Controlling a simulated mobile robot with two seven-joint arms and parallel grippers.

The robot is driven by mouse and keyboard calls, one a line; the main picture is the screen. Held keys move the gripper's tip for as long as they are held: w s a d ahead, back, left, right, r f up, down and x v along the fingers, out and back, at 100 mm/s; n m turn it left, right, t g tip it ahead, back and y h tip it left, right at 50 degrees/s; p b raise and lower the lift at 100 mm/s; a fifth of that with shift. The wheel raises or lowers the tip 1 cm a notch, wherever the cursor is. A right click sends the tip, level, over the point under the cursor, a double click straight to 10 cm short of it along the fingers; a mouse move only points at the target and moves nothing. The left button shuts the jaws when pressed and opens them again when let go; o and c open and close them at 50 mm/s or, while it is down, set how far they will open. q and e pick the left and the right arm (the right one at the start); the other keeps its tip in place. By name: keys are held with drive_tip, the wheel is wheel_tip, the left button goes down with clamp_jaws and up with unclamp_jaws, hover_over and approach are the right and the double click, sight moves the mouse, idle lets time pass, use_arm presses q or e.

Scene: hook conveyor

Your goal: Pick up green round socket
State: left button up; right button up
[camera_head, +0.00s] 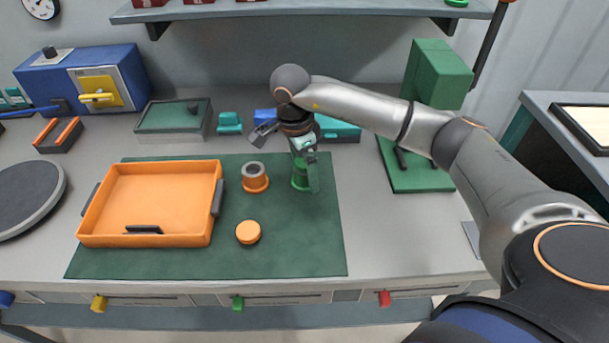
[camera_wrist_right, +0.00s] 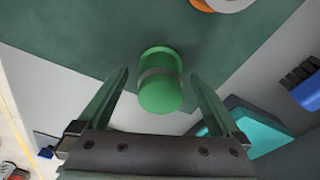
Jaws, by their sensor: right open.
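The green round socket (camera_head: 300,173) stands on the dark green mat (camera_head: 290,235), near its back right part. My right gripper (camera_head: 305,170) is over and around it in the head view and partly hides it. In the right wrist view the green socket (camera_wrist_right: 160,80) shows between and just beyond the two open fingers of my right gripper (camera_wrist_right: 160,88), with a gap on each side. My left gripper is not in view.
An orange tray (camera_head: 217,170) lies on the mat's left. An orange socket with a grey top (camera_head: 255,178) and an orange disc (camera_head: 248,232) stand left of the green socket. A teal box (camera_head: 340,131) sits behind, and a green press-like stand (camera_head: 415,178) at right.

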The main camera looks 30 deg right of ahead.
drive_tip(key=shift+f, duration=0.55)
clamp_jaws()
idle(0.5)
